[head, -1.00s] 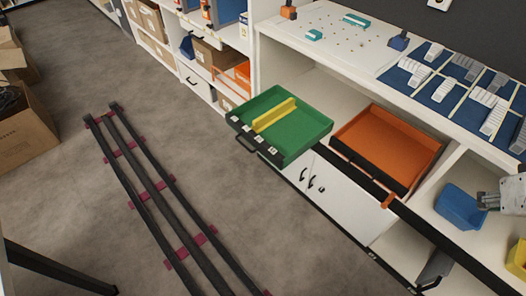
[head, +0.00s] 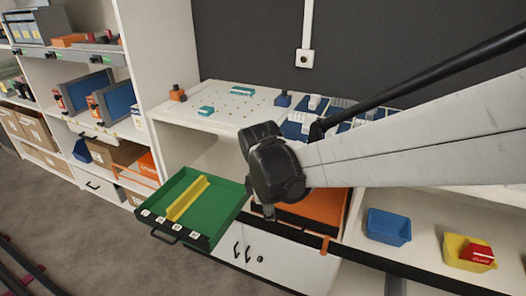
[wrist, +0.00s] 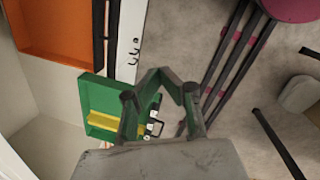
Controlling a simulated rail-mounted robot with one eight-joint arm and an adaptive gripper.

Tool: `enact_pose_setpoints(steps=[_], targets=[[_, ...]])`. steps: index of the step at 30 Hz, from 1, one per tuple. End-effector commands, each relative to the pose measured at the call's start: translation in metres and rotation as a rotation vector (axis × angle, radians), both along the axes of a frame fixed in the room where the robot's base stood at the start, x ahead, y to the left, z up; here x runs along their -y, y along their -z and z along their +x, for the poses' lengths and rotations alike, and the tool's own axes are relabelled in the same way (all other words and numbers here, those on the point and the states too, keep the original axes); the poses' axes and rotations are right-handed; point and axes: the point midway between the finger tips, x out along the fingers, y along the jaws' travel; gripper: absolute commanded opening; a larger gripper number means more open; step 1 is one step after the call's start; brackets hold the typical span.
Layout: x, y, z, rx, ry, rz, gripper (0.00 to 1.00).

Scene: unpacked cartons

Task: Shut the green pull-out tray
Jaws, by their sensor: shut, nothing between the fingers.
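The green pull-out tray (head: 225,203) sticks out of the white shelf unit, with a yellow divider (head: 187,198) inside and a black front with white labels and a handle (head: 165,237). In the wrist view the tray (wrist: 95,90) lies below and left of my gripper (wrist: 163,73), its handle (wrist: 155,127) showing near the fingers. My gripper is shut and empty; I cannot tell how far it is from the tray front. In the head view my arm's dark end covers the area right of the tray, and the fingers are not clear there.
An orange tray (head: 322,208) sits right of the green one, partly behind my arm. Blue (head: 388,225) and yellow (head: 455,249) bins stand further right. White cabinet doors (head: 262,257) are below. The floor (head: 110,235) in front and left is open.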

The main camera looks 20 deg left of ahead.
Motion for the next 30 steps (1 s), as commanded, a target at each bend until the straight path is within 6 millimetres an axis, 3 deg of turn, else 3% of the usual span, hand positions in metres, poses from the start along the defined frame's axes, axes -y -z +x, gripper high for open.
enact_pose_setpoints(steps=[1, 8, 15, 21, 30], targets=[[-0.029, 0.009, 0.002, 0.002, -0.090, -0.012, 0.00], [-0.145, 0.048, -0.006, 0.013, -0.514, -0.082, 0.00], [-0.255, 0.098, -0.042, 0.026, -0.925, -0.158, 0.00], [-0.304, 0.123, -0.067, 0.033, -1.121, -0.198, 0.00], [-0.313, 0.147, -0.068, 0.034, -1.164, -0.207, 0.00]])
